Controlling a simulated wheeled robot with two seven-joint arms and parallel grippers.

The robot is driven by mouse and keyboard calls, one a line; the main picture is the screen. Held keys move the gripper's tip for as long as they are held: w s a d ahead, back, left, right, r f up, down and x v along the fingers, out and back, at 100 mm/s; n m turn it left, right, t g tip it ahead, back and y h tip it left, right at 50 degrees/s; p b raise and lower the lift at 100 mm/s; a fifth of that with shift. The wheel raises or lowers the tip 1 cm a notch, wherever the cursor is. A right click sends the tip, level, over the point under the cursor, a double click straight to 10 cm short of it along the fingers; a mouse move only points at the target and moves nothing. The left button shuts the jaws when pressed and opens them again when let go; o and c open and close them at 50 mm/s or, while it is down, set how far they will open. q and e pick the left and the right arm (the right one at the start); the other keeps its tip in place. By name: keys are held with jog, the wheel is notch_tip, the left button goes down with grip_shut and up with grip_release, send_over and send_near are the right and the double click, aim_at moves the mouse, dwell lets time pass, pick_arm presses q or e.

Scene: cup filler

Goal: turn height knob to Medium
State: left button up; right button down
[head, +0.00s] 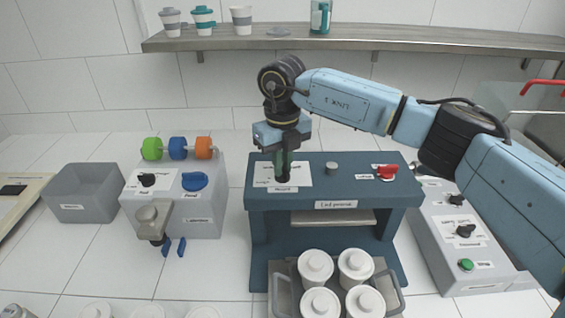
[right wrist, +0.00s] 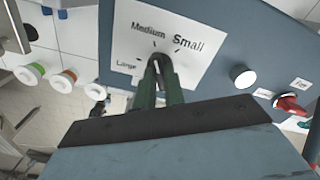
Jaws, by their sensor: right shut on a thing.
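The height knob (right wrist: 157,66) is a small dark knob on a white label plate marked Large, Medium and Small (right wrist: 160,42), on top of the dark blue machine (head: 327,195). My right gripper (head: 283,172) comes down on it from above. In the right wrist view its green fingers (right wrist: 160,82) are shut on the knob. The fingers hide most of the knob, so I cannot tell for sure which mark it points at. My left gripper is in neither view.
A grey round button (head: 332,167) and a red knob (head: 386,171) sit right of the label plate. White lidded cups (head: 316,266) stand in front. A grey filler machine (head: 205,222) is at left, a control box (head: 466,257) at right, and a shelf (head: 350,40) behind.

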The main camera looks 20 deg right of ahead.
jog(key=shift+r, duration=0.1)
jog(key=c, duration=1.5)
grip_release()
notch_tip(320, 180, up, 13)
jog(key=shift+r+b, duration=0.15)
jog(key=shift+b, duration=0.65)
